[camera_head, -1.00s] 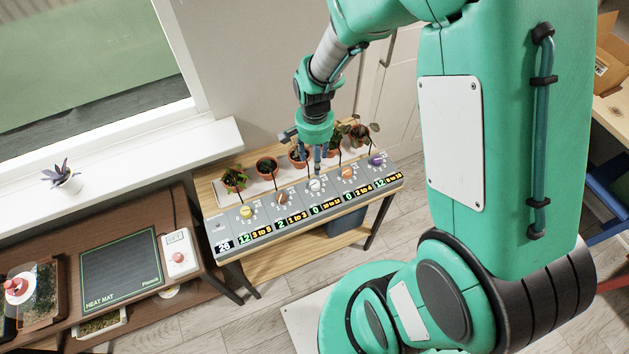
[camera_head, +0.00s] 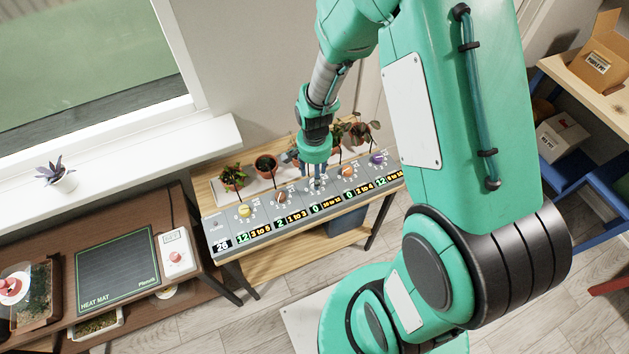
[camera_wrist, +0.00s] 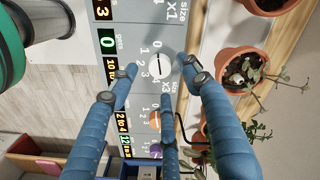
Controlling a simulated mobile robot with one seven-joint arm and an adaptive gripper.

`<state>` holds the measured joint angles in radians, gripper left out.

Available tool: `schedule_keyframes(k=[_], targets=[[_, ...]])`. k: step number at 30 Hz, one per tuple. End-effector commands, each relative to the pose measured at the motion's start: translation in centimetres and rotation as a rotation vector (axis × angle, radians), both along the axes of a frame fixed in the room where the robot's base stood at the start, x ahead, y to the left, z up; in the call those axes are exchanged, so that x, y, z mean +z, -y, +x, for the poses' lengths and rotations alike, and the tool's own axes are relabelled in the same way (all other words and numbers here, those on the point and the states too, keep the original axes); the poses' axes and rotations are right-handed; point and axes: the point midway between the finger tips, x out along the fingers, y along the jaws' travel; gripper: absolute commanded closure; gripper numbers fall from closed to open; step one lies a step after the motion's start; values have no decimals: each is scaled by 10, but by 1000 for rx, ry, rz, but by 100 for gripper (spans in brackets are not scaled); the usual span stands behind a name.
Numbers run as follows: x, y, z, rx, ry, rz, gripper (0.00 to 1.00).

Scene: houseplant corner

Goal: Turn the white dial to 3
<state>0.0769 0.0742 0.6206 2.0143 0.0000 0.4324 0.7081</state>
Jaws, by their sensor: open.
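The white dial (camera_wrist: 161,66) is in the upper middle of the wrist view, with numbers printed around it and a dark line across its face. A display beside it reads 0 (camera_wrist: 108,41). My gripper (camera_wrist: 160,74) is open and empty, with its blue fingertips spread around the dial. I cannot tell whether any fingertip touches it. In the head view my gripper (camera_head: 316,182) points down over the middle of the grey control panel (camera_head: 292,222) and hides most of the white dial.
Yellow (camera_head: 244,210), orange-brown (camera_head: 282,197), orange (camera_head: 348,171) and purple (camera_head: 377,159) dials share the panel. Potted plants (camera_head: 265,165) stand close behind it, and the wall rises behind them. A heat mat (camera_head: 117,270) lies on the brown table to the left.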

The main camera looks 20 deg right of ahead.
Motion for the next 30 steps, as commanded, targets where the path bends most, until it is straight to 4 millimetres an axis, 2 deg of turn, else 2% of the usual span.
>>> schedule_keyframes(k=[3, 9, 21, 23, 28, 30], targets=[[-18, 0, -1, 0, -2, 1, 52], [-32, 0, 0, 0, -1, 0, 52], [-36, 0, 0, 0, 0, 0, 52], [-36, 0, 0, 0, 0, 0, 62], [-36, 0, 0, 0, 0, 0, 96], [-36, 0, 0, 0, 0, 0, 98]])
